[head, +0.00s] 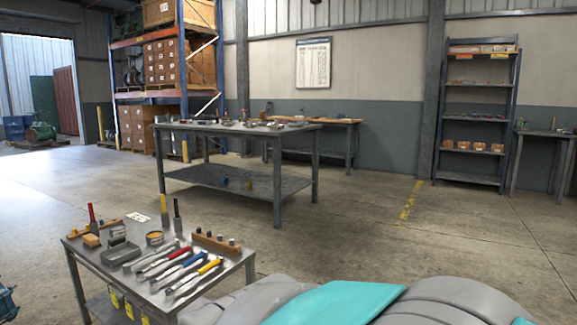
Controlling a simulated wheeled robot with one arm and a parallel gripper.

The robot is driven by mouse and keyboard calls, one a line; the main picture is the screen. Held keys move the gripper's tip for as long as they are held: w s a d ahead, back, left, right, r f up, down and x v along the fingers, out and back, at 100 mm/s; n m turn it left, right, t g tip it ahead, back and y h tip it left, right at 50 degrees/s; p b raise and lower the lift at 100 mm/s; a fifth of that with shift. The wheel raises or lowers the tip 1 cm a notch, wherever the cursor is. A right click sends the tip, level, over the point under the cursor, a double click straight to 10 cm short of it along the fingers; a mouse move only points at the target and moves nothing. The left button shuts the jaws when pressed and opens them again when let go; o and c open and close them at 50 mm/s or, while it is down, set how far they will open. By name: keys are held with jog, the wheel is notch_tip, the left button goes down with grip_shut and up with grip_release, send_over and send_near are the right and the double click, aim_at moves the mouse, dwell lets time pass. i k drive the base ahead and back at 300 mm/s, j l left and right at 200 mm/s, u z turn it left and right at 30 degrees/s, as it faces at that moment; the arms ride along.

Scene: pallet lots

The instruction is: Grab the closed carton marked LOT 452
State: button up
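Several brown cartons (162,63) are stacked on the middle level of the blue and orange rack (186,60) at the back left. They carry small white labels that are too small to read. More cartons (137,127) stand at floor level under the rack. A larger wooden-looking box (164,11) sits on the top level. I cannot tell which carton, if any, is marked LOT 452, or which are closed. My gripper is not in view; grey and teal parts at the bottom look like my own body.
A metal cart (90,262) with hand tools stands close at the left front. A large worktable (237,178) stands mid-floor before the rack. Floor is open at right and far left.

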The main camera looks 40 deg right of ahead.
aim_at(464, 145)
jog(key=i+l+z, duration=0.1)
jog(key=l+z, duration=0.2)
jog(key=l, duration=0.15)
jog(key=i+l+z, duration=0.15)
jog(key=l+z, duration=0.15)
jog(key=l, duration=0.15)
jog(key=i+l+z, duration=0.15)
jog(key=l+z, duration=0.15)
jog(key=i+l+z, duration=0.3)
jog(key=l, duration=0.15)
jog(key=i+l+z, duration=1.05)
jog(key=i, duration=0.15)
jog(key=i+z, duration=0.4)
jog(key=i, duration=4.35)
jog(key=i+l+u, duration=0.25)
jog(key=i, duration=1.35)
jog(key=j, duration=0.1)
